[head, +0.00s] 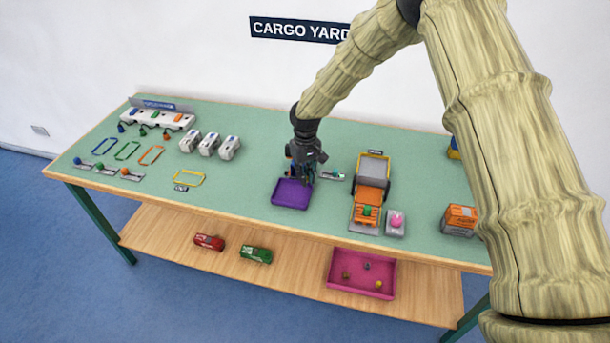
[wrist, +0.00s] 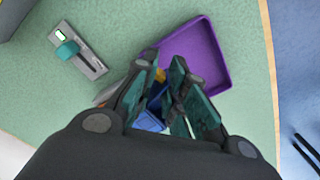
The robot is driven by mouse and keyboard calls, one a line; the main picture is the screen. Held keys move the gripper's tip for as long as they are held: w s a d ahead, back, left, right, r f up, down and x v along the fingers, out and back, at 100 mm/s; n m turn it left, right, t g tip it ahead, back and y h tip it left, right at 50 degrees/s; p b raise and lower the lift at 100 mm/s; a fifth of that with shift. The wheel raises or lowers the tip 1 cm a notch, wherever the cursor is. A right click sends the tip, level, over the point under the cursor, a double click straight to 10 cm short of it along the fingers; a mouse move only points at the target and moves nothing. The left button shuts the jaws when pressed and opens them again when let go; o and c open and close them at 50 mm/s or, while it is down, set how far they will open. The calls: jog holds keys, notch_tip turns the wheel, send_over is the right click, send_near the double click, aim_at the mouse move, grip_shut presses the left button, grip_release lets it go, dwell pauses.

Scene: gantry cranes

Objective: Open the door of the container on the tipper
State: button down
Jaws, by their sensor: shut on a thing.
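My gripper (head: 306,176) points down at the back edge of the purple tray (head: 292,192), in the middle of the table. In the wrist view its teal-padded fingers (wrist: 174,90) are close around a small blue thing (wrist: 150,120), with a bit of yellow beside it. The fingers hide most of the blue thing, so I cannot tell whether it is the container or its door.
An orange and grey truck-like thing (head: 370,188) and a plate with a pink knob (head: 396,222) stand to the right. An orange box (head: 459,221) is farther right. White blocks (head: 209,144) stand left. The green tabletop between them and my gripper is clear.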

jog(key=shift+w, duration=0.1)
jog(key=c, duration=1.4)
grip_release()
notch_tip(320, 180, up, 12)
